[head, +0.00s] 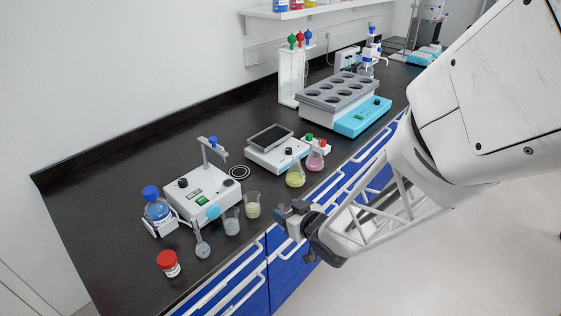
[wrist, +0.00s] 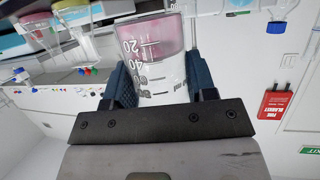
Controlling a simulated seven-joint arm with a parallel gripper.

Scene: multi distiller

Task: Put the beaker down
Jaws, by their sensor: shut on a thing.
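My gripper (head: 298,214) is at the front edge of the bench, over the blue drawers in the head view. In the wrist view its two dark blue fingers (wrist: 160,84) are shut on the sides of a clear beaker (wrist: 158,66). This beaker has white marks, 20 and 40 among them, and pink content at the end away from the palm. In the head view the held beaker is mostly hidden by my gripper. A beaker with pale yellow content (head: 252,206) and a greyish beaker (head: 232,222) stand on the bench left of my gripper.
A yellow flask (head: 295,176) and a pink flask (head: 316,158) stand near the bench edge behind my gripper. Also on the black bench (head: 100,210) are a stirrer device (head: 190,188), a scale (head: 268,140), a red-capped jar (head: 169,264) and a grey rack (head: 345,92).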

